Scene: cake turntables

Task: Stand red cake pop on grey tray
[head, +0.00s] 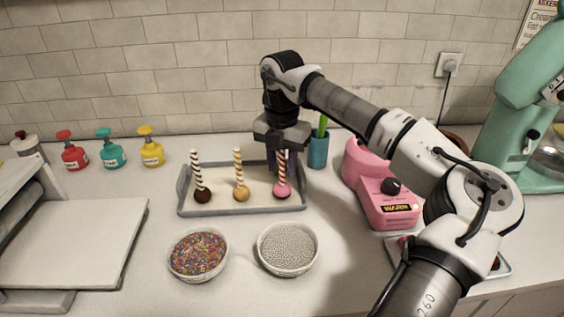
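A grey-rimmed tray (190,209) with a pale inner surface lies on the counter near the back wall. On it three cake pops stand with their striped sticks up: a dark brown one (202,195), a yellow one (241,194) and a pink one (282,191) with a red-and-white stick. The pink one is the nearest to red in view. My gripper (285,167) points down over the tray's right end, with its fingers around or beside the pink pop's stick. Whether the fingers touch the stick is too small to tell.
Two bowls, one of coloured sprinkles (198,254) and one of silvery beads (288,249), stand in front. A teal cup (318,150) and a pink scale (390,207) are on the right. Another tray (505,268) is partly hidden by my arm. Pump bottles (112,153) stand back left.

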